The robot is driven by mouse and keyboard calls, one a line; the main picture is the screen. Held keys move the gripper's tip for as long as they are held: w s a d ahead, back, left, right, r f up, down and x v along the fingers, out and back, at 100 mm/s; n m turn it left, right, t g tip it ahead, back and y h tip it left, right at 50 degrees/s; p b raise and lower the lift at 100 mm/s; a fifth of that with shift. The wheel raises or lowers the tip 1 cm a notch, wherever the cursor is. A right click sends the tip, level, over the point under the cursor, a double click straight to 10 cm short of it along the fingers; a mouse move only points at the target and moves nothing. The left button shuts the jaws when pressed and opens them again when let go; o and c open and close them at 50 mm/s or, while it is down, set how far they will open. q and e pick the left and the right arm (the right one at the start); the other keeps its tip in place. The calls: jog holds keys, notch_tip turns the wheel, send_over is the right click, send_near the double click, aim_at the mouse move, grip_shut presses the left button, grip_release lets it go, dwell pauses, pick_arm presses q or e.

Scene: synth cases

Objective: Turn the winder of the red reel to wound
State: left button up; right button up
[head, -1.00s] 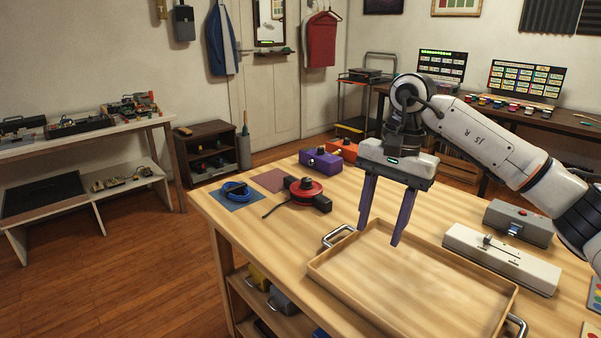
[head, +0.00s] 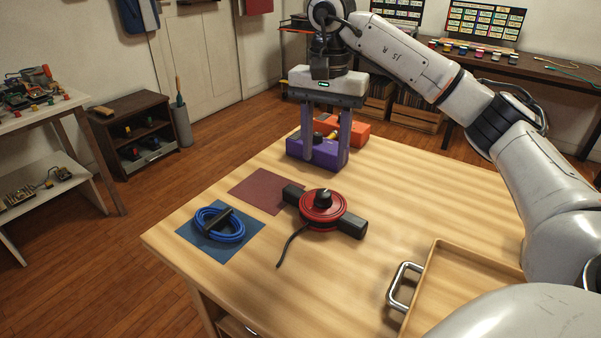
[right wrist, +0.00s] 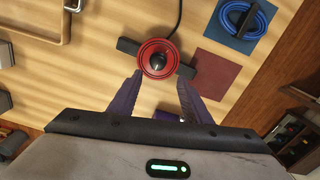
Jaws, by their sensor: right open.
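The red reel (head: 323,207) lies on the wooden table, with a black knob (head: 323,197) on top, dark blocks on two sides and a black cord trailing toward the front. I cannot read the winder's setting. The reel also shows in the right wrist view (right wrist: 158,59), ahead of the fingertips. My right gripper (head: 325,165) is open and empty, its purple fingers above the table behind the reel, in front of the purple box. In the right wrist view my right gripper (right wrist: 160,78) has its fingers spread toward the reel, with no visible contact. My left gripper is out of view.
A blue cable coil (head: 219,224) lies on a blue mat (head: 243,246), beside a maroon mat (head: 254,196). A purple box (head: 315,155) and an orange box (head: 349,133) stand behind. A wooden tray (head: 434,268) with a metal handle is front right. The table's middle right is clear.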

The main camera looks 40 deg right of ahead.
jog(key=b, duration=0.1)
send_over(324, 193)
notch_tip(324, 193, down, 4)
jog(key=shift+s+f, duration=0.1)
jog(key=shift+f, duration=0.05)
notch_tip(324, 193, down, 4)
jog(key=shift+f+b, duration=0.1)
jog(key=shift+b, duration=0.3)
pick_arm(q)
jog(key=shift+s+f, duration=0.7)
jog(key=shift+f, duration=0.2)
pick_arm(e)
jog(key=shift+f, duration=0.7)
jog(key=shift+c, duration=0.4)
jog(key=c, duration=1)
jog(key=shift+o, duration=0.2)
